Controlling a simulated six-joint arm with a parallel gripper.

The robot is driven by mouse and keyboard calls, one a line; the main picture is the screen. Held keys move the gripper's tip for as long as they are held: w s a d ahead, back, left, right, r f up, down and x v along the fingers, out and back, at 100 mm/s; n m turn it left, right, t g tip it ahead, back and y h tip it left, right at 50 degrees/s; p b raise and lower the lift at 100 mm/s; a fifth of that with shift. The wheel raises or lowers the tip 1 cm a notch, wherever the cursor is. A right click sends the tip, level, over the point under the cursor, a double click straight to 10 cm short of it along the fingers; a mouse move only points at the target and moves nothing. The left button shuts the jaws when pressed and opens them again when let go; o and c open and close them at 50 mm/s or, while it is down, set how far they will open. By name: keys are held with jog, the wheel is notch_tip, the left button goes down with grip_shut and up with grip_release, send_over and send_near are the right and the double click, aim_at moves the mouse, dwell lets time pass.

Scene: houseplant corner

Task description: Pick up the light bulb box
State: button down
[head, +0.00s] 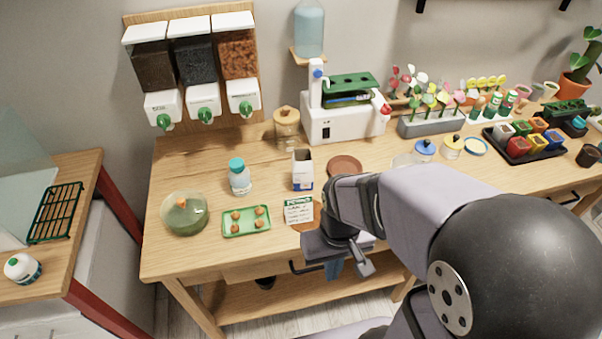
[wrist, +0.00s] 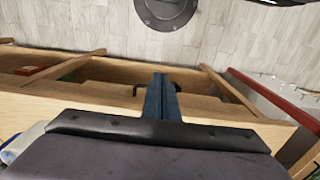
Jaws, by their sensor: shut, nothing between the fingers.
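A small upright white box (head: 303,171) with a blue patch low on its front stands mid-table; it looks like the light bulb box, though its print is too small to read. My gripper (head: 334,268) is at the table's front edge, nearer the front and a little right of the box, and apart from it. In the wrist view its blue fingers (wrist: 161,95) are together with nothing between them, over the front edge. The box does not show in the wrist view.
A blue-capped bottle (head: 239,178) and a green tray (head: 231,232) are to the left, a brown saucer (head: 345,163) to the right. A white machine (head: 343,124) stands behind.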

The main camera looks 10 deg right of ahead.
jog(key=c, duration=2.5)
grip_release()
jog(key=o, duration=1.7)
jog(key=shift+o, duration=0.2)
